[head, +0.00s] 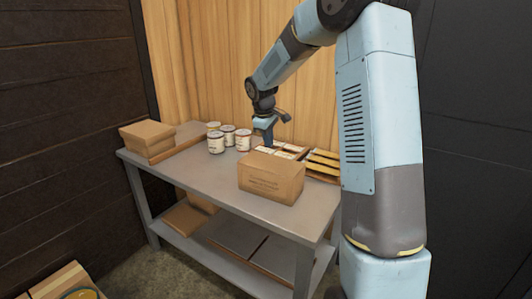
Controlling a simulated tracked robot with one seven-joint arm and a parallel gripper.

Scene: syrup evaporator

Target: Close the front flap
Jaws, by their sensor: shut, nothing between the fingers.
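A brown cardboard box (270,178) stands on the grey table with its printed front wall facing me. My gripper (265,140) is shut and empty, pointing down at the back left of the box. Whether it touches the box I cannot tell.
Several white labelled cans (216,143) stand left of the box. A wooden wall (225,70) rises behind.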

